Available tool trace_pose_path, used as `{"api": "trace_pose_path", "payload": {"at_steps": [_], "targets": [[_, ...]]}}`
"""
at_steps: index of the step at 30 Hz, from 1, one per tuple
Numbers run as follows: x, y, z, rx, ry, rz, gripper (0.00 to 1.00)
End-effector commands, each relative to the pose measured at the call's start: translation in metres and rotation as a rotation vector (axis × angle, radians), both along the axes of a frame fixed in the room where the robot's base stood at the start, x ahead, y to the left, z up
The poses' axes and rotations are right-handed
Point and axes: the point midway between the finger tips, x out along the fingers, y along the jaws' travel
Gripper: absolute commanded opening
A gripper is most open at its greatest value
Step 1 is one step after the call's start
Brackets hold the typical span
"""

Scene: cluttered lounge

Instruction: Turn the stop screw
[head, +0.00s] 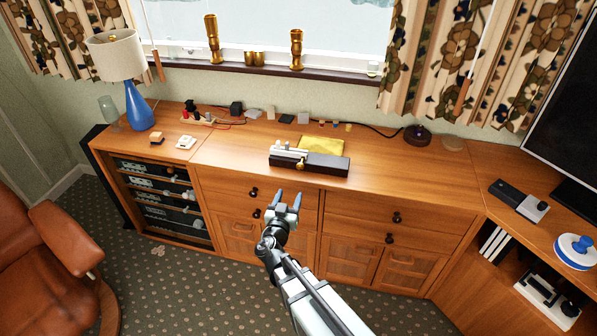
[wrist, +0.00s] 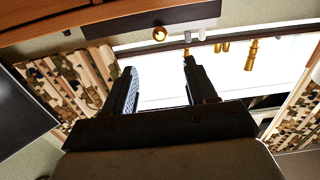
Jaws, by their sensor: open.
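A dark block-like device (head: 325,163) lies on the wooden cabinet top, with a pale metal part and small white knobs at its left. A small brass knob (head: 300,164), which looks like the stop screw, sits on its front side. In the wrist view, which is upside down, the dark device (wrist: 125,22) is at the top, with the round brass knob (wrist: 160,33) on its edge. My gripper (head: 288,197) is open and empty, in front of the cabinet and apart from the device. Its two fingers also show in the wrist view (wrist: 160,70), with the knob beyond the gap between them.
A yellow cloth (head: 320,145) lies behind the device. Small blocks and cables (head: 268,113) line the back of the cabinet. A blue lamp (head: 138,105) stands at left, a dark round object (head: 417,136) at right. The wood right of the device is mostly clear.

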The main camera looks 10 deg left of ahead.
Motion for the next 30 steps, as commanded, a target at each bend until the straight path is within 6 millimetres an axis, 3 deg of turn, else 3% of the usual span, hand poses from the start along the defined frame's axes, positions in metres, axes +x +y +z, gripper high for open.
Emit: {"api": "trace_pose_path", "payload": {"at_steps": [5, 21, 30], "targets": [[0.019, 0.001, 0.0, 0.003, -0.001, -0.002, 0.57], [0.11, 0.002, 0.0, 0.001, -0.001, -0.002, 0.57], [0.134, 0.001, 0.0, 0.001, 0.0, 0.0, 0.57]]}}
